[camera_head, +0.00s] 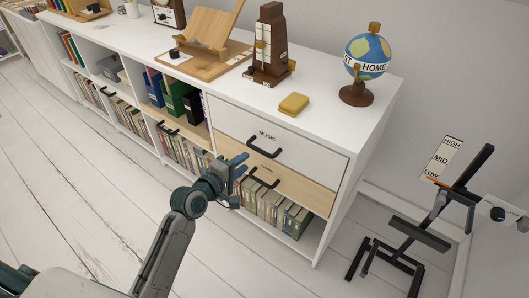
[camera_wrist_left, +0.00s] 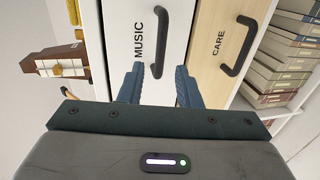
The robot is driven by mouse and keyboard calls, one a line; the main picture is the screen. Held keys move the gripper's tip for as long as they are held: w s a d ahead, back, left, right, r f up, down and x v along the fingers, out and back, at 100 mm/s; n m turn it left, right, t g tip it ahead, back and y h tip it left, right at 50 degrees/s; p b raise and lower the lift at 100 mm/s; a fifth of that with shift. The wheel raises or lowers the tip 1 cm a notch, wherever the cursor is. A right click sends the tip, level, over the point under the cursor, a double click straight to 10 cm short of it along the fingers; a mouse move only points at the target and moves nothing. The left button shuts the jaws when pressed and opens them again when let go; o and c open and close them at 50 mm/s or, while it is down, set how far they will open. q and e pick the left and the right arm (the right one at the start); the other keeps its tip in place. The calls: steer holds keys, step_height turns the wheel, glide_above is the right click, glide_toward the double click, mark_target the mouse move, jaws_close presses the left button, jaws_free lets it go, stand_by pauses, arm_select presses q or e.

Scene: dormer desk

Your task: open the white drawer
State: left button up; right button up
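The white drawer (camera_head: 300,145), labelled MUSIC, is the upper drawer at the right end of the long cabinet; its front looks flush. It has a black bar handle (camera_head: 265,150). My left gripper (camera_head: 240,165) is open and empty, just in front of and left of the handle in the head view. In the left wrist view, the white drawer (camera_wrist_left: 145,12) faces the gripper (camera_wrist_left: 158,82), and the lower end of its black handle (camera_wrist_left: 161,40) appears between the two blue fingers. I cannot tell whether they touch it. My right gripper is out of view.
A wooden drawer (camera_head: 310,190), labelled CARE, with its own black handle (camera_head: 264,178), sits directly below. A globe (camera_head: 368,56) and a yellow block (camera_head: 294,103) stand on the cabinet top. A black stand (camera_head: 430,225) is to the right. The plank floor in front is clear.

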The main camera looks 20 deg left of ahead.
mark_target(260, 149)
arm_select(q)
steer(key=b+x, duration=0.1)
steer(key=x, duration=0.8)
steer(key=shift+w+f, duration=0.1)
steer(key=shift+w, duration=0.2)
jaws_close()
